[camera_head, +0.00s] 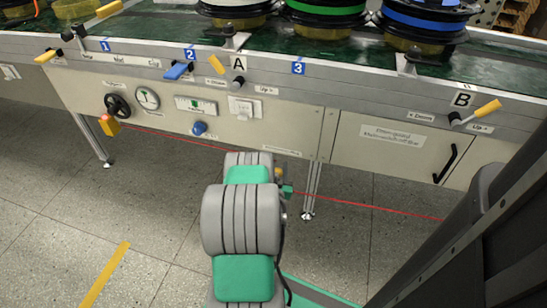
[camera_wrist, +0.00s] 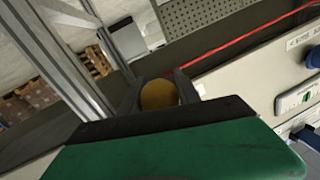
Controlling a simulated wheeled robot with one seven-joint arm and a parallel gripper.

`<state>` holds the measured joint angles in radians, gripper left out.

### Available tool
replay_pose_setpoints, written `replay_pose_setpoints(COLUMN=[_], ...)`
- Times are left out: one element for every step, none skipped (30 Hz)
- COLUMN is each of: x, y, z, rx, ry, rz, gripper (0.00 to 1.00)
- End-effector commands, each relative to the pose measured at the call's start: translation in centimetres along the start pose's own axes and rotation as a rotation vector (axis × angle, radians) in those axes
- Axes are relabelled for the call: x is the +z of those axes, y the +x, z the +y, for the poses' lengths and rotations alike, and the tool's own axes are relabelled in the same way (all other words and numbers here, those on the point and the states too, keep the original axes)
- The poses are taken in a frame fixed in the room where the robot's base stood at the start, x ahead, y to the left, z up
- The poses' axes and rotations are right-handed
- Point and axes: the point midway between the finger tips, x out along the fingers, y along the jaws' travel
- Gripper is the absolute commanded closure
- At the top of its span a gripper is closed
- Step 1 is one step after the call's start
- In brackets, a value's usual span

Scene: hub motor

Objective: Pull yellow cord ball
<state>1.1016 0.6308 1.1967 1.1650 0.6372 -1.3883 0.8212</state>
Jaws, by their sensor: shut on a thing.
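The yellow cord ball (camera_wrist: 158,97) sits between the two dark fingers of my gripper (camera_wrist: 158,90) in the wrist view. The fingers are shut on it, one on each side. A thin red cord (camera_wrist: 270,33) runs toward the upper right in the wrist view. In the head view the red cord (camera_head: 370,203) stretches in front of the bench, passing behind my arm.
A long bench (camera_head: 285,135) carries stacked rings, levers, gauges and a black hand wheel (camera_head: 117,105). A bench leg (camera_head: 311,190) stands just right of my arm. The speckled floor (camera_head: 60,220) at left is clear, with a yellow stripe (camera_head: 105,275).

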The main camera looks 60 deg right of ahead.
Motion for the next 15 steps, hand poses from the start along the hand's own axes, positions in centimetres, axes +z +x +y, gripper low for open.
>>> replay_pose_setpoints(x=[-0.03,0.0,0.04,0.05,0.06,0.05,0.04,0.03,0.01,0.01,0.01,0.01,0.0,0.0,-0.01], y=[-0.57,-0.72,-0.79,-0.78,-0.76,-0.74,-0.73,-0.71,-0.71,-0.71,-0.71,-0.71,-0.69,-0.68,-0.67], z=[0.4,0.44,0.46,0.48,0.51,0.58,0.64,0.69,0.78,0.8,0.8,0.8,0.85,0.87,0.89], rx=[0.004,0.003,0.003,0.003,0.003,0.004,0.005,0.006,0.008,0.008,0.008,0.008,0.009,0.009,0.01], ry=[-0.003,-0.003,-0.002,-0.002,-0.001,-0.001,0.0,0.0,0.001,0.001,0.001,0.001,0.001,0.001,0.001], rz=[-0.004,-0.005,-0.005,-0.004,-0.004,-0.003,-0.003,-0.003,-0.002,-0.002,-0.002,-0.002,-0.002,-0.002,-0.002], gripper=[1.0,1.0,1.0,1.0,1.0,1.0,1.0,1.0,1.0,0.6,0.58,0.54,0.52,0.49,0.46])
